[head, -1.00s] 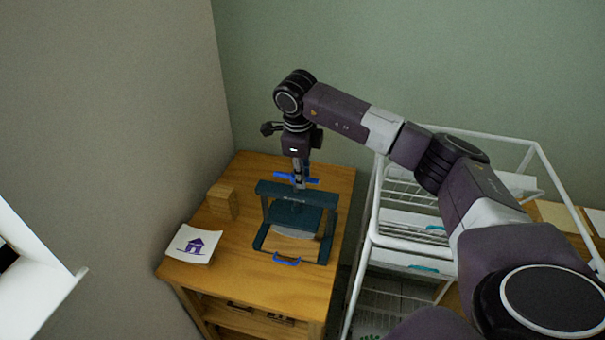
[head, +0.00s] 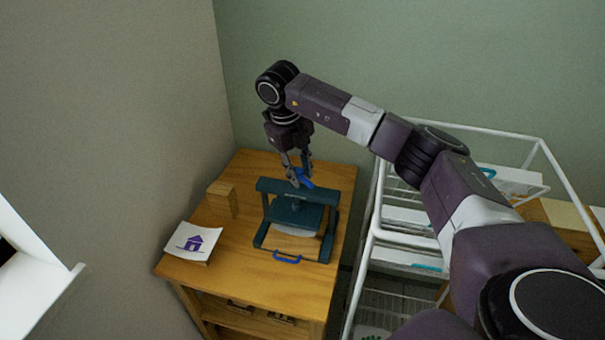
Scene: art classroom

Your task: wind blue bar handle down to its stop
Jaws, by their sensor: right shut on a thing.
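A dark teal screw press (head: 326,218) stands on a wooden cabinet. Its blue bar handle (head: 305,178) sits on top of the screw, above the crossbeam, and is partly covered by my fingers. My right gripper (head: 298,179) reaches down from above and is shut on the bar handle. The press's flat plate (head: 292,214) hangs under the crossbeam, above a pale round sheet (head: 296,233) on the bed. How wide the gap between them is, I cannot tell. My left gripper is out of view.
The wooden cabinet (head: 238,279) also bears a wooden block (head: 222,198) and a white sheet with a purple house print (head: 192,243). A blue pull handle (head: 287,258) is at the press's front. A white wire rack (head: 376,215) stands close on the right.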

